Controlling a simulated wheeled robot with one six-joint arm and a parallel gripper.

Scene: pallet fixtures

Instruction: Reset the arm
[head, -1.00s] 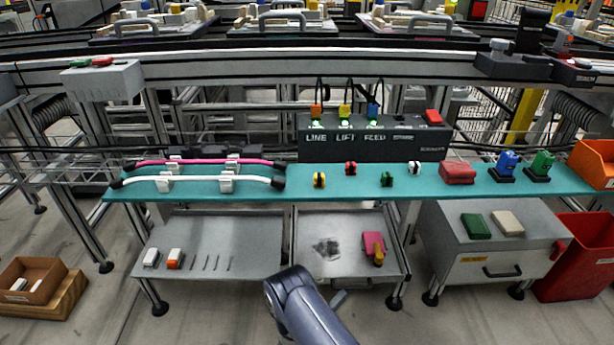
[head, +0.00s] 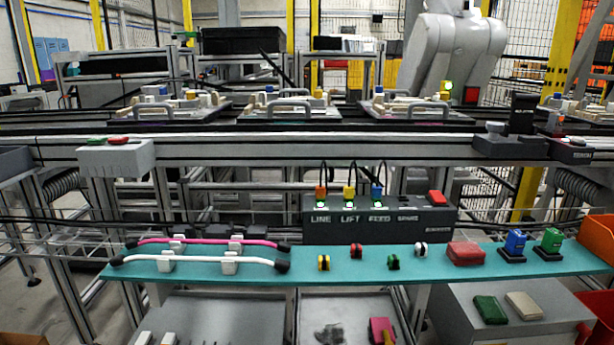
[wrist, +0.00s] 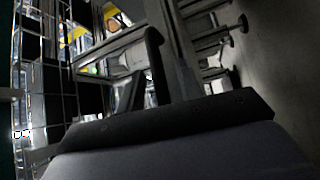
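My gripper (wrist: 155,75) shows only in the wrist view, where its dark body fills the bottom and narrow finger shapes stand up near the middle. The dim picture does not show whether the fingers are apart or together. I see no object clearly between them. Metal frames and a wire grid lie beyond it, at a steep tilt. In the head view now, neither my arm nor my gripper is in the picture.
A grey cabinet (head: 520,325) stands at right.

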